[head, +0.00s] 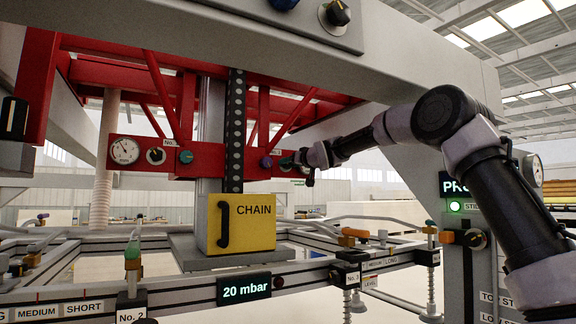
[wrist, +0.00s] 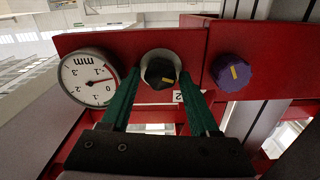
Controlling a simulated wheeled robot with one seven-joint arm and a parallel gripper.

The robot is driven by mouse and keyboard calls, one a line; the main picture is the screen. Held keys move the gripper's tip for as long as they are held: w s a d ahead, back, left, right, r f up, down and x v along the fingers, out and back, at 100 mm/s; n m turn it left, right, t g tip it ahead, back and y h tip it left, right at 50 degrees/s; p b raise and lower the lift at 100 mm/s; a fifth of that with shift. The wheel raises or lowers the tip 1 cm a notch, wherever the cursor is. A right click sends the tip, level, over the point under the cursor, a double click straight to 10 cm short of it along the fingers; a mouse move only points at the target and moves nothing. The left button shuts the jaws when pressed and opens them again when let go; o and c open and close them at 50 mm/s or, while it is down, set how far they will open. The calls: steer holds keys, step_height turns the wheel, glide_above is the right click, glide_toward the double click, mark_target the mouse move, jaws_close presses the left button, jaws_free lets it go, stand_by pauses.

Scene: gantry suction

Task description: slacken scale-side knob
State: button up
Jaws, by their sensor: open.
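A black knob with a yellow mark (wrist: 160,72) sits on a pale ring on the red beam (wrist: 85,42) in the wrist view. A round dial marked in mm (wrist: 88,78) is left of it, a purple knob (wrist: 231,72) right. My gripper (wrist: 158,78) is open, its two green fingers on either side of the black knob; gaps show beside it, and I cannot tell whether the tips reach around it. In the head view my gripper (head: 288,161) is at the beam's right end, beside the purple knob (head: 266,162), and hides the black knob there.
A yellow CHAIN box (head: 243,236) hangs below the beam. The beam's left end carries another dial (head: 125,150), a black knob (head: 155,156) and a teal knob (head: 186,156). A grey rail with a 20 mbar display (head: 244,288) runs below. A grey post stands at right.

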steer(key=shift+c, duration=0.4)
jaws_close()
steer(key=shift+n, duration=0.3)
steer(key=shift+a+n, duration=0.1)
steer(key=shift+n, duration=2.8)
steer(key=shift+f, duration=0.1)
steer(key=shift+o, duration=0.4)
jaws_free()
